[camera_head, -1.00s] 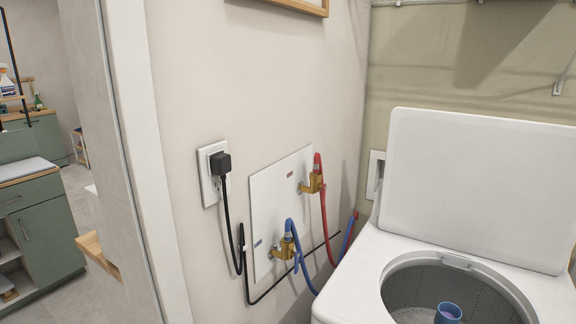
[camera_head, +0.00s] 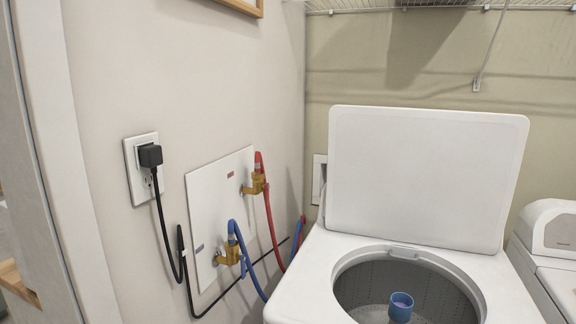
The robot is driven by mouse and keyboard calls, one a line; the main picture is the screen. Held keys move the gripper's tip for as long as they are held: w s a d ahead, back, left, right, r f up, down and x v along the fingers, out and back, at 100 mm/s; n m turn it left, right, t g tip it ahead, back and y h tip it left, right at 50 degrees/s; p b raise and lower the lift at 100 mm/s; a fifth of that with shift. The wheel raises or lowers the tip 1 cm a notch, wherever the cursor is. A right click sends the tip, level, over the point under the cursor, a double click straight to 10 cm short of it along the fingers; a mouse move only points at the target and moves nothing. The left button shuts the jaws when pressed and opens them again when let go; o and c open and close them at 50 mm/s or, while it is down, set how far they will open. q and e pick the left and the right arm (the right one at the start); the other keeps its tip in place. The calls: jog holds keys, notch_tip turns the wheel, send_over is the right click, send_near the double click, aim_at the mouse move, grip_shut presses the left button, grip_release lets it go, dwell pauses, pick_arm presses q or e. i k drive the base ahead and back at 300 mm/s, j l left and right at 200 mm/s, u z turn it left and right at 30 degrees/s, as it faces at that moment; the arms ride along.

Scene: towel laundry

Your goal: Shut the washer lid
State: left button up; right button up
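The white washer (camera_head: 300,277) stands at the lower right of the head view. Its lid (camera_head: 424,178) is open and stands up at the back, leaning slightly rearward. The round tub opening (camera_head: 372,272) is uncovered and shows a grey perforated drum with a blue-topped agitator (camera_head: 400,306) in the middle. The washer's front is cut off by the lower picture edge. Neither of my grippers is in view.
A second white appliance (camera_head: 553,240) stands close at the right. A wire shelf (camera_head: 420,6) hangs above.

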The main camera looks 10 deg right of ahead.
aim_at(440, 178)
jog(key=l+z, duration=0.2)
jog(key=z, duration=0.15)
jog(key=i+l+z, duration=0.1)
jog(key=z, duration=0.3)
jog(key=i+l+z, duration=0.15)
jog(key=z, duration=0.2)
jog(key=l, duration=0.1)
